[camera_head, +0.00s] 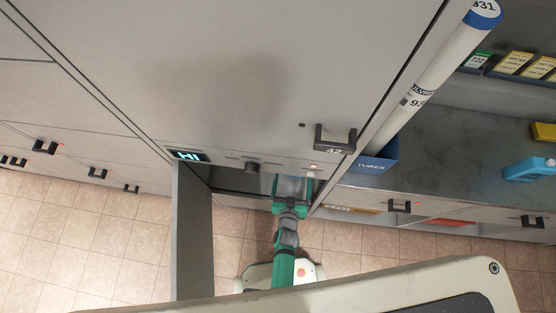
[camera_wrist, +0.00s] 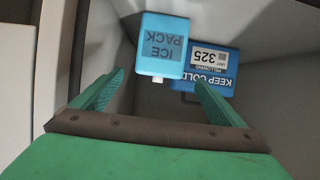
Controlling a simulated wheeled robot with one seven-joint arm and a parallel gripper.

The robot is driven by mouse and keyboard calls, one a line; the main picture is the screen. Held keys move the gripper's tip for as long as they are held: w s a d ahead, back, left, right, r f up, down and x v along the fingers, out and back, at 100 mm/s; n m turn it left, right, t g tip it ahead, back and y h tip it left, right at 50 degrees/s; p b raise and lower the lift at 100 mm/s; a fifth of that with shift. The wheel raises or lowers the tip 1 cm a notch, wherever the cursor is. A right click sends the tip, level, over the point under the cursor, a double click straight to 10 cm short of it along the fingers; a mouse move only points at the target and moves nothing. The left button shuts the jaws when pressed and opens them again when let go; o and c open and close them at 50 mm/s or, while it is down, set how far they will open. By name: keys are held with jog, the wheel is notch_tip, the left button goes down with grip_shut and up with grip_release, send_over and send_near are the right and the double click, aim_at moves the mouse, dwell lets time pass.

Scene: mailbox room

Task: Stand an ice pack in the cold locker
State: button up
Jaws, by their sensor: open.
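The cold locker (camera_head: 238,180) is a grey compartment with its door (camera_head: 192,235) swung open, below a small display. My green gripper (camera_head: 292,187) reaches into its opening. In the wrist view my gripper (camera_wrist: 152,100) is open, with one finger on each side of the view. A light blue ice pack (camera_wrist: 162,45) marked ICE PACK stands inside, ahead of and between the fingers, apart from them. A darker blue item (camera_wrist: 212,70) labelled KEEP COLD and 325 is behind it to the right, close to the right fingertip. I cannot tell whether that finger touches it.
A long white tube (camera_head: 430,80) stands in a blue TUBES holder (camera_head: 375,165) right of the locker. A grey counter (camera_head: 455,150) farther right carries a light blue object (camera_head: 528,169). Closed locker fronts with black handles (camera_head: 45,147) line the left. Locker walls are close around my gripper.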

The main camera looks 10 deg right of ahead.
jog(key=s+a+r+n+y, duration=0.1)
jog(key=s+a+r, duration=0.2)
jog(key=s+r, duration=0.3)
jog(key=s+a+r+n+t+y, duration=0.1)
jog(key=s+a+r, duration=0.3)
jog(key=r, duration=1.2)
jog(key=s+a+r+n+t+y, duration=0.1)
jog(key=s+a+r, duration=0.2)
jog(key=s+r, duration=0.6)
notch_tip(320, 180, up, 2)
jog(key=shift+s+a+r+y, duration=0.1)
jog(key=shift+s+a+y, duration=0.15)
jog(key=shift+y, duration=0.15)
jog(key=shift+w, duration=0.1)
jog(key=shift+c, duration=0.6)
